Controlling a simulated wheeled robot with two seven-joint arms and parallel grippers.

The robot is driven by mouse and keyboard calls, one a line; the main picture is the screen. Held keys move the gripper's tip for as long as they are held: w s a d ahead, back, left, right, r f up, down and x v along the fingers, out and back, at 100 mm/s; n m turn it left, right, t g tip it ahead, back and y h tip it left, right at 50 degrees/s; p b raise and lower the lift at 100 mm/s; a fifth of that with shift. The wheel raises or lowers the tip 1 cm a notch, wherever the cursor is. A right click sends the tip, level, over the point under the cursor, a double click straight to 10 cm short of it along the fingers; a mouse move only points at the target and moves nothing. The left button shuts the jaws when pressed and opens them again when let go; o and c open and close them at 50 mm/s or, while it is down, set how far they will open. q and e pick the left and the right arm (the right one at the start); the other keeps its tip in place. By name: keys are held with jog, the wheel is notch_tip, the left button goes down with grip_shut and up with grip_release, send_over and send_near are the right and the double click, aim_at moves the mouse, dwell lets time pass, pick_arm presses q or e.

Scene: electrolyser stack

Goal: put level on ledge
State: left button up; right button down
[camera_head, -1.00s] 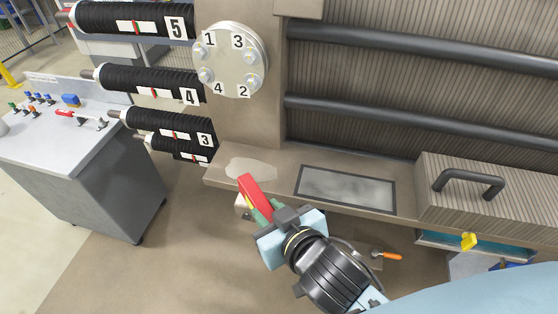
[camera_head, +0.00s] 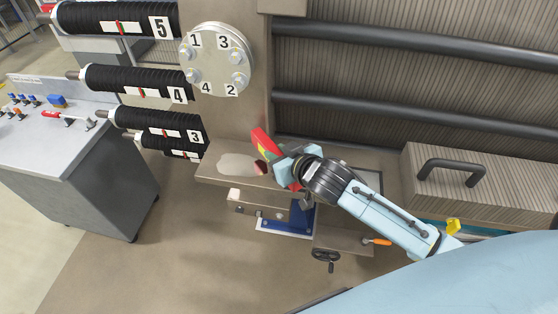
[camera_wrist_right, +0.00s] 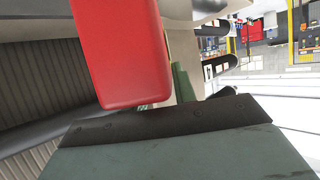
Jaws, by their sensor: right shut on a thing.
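The level is a red bar (camera_head: 263,141), held by my right gripper (camera_head: 277,158), which is shut on it. The level is tilted and sits just above the ledge (camera_head: 205,174); I cannot tell whether it touches. In the right wrist view the level (camera_wrist_right: 118,50) fills the upper middle, with a dark gripper edge below it. The ledge has a pale irregular patch (camera_head: 235,164) to the left of the gripper. My right arm hides much of the framed grey plate on the ledge. My left gripper is not in view.
A ribbed box with a dark handle (camera_head: 452,168) stands right of the ledge. A round flange plate (camera_head: 216,60) and black numbered rolls (camera_head: 135,81) are above left. A blue vise-like fixture (camera_head: 290,219) is below the ledge. A grey cart (camera_head: 85,170) stands at left.

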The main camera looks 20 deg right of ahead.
notch_tip(320, 180, down, 3)
jog(key=shift+r, duration=0.1)
jog(key=shift+w+d+f, duration=0.1)
jog(key=shift+w+f, duration=0.1)
jog(key=shift+f, duration=0.2)
jog(key=shift+f, duration=0.15)
jog(key=c, duration=1.1)
grip_release()
